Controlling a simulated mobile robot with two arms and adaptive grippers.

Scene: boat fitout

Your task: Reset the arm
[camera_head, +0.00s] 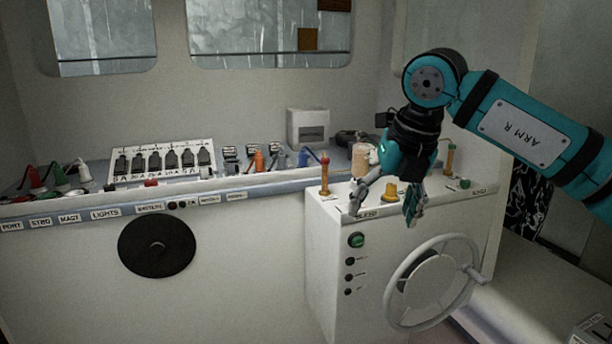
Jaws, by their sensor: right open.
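My right arm (540,135), teal and black with the label "ARM R", comes in from the right and bends down at a round joint. My right gripper (385,215) points down over the front edge of the white console (325,235). Its two fingers are spread apart, with nothing held between them. A yellow knob (390,193) on the console top shows between the fingers. I cannot tell whether the fingers touch the console. My left gripper is out of view.
A grey handwheel (398,290) sticks out from the console front, below the gripper.

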